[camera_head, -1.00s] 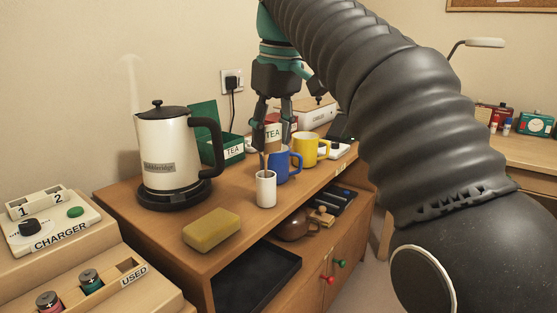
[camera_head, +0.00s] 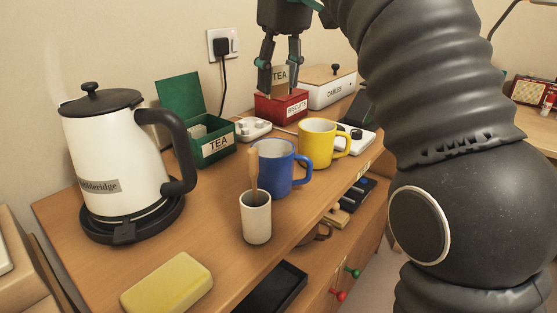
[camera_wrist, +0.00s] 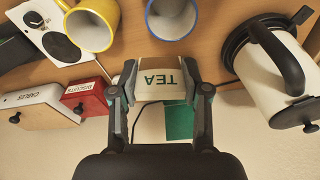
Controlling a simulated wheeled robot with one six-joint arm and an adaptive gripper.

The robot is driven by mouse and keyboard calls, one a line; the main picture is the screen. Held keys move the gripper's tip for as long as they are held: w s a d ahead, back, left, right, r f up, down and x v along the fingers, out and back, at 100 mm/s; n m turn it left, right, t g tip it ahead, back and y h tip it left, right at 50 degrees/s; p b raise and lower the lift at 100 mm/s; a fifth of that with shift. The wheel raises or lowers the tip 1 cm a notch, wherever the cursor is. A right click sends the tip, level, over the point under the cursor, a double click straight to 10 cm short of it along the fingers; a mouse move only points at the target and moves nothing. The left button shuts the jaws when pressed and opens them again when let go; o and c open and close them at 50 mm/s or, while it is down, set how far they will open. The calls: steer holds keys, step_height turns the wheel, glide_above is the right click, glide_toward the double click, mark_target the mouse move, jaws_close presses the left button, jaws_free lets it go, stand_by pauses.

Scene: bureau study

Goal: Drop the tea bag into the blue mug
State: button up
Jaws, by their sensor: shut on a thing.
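My gripper (camera_head: 279,88) is shut on a pale tea bag packet marked TEA (camera_head: 280,74), which also shows between the fingers in the wrist view (camera_wrist: 162,82). The packet hangs in the air, above the blue mug (camera_head: 272,175) in the head view, with a clear gap. The blue mug stands upright on the wooden cabinet top, handle to the right. In the wrist view the blue mug (camera_wrist: 150,24) is at the top edge, partly cut off, apart from the packet.
A white cup with a wooden stick (camera_head: 257,220) stands just in front of the blue mug. A yellow mug (camera_head: 316,143) is close behind right. A kettle (camera_head: 105,160), green TEA box (camera_head: 215,147), red biscuits box (camera_head: 285,110) and yellow sponge (camera_head: 167,284) surround them.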

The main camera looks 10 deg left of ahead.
mark_target(280, 95)
steer(key=shift+f+b, duration=0.5)
steer(key=shift+f, duration=2.25)
steer(key=o, duration=0.7)
steer(key=shift+o, duration=0.2)
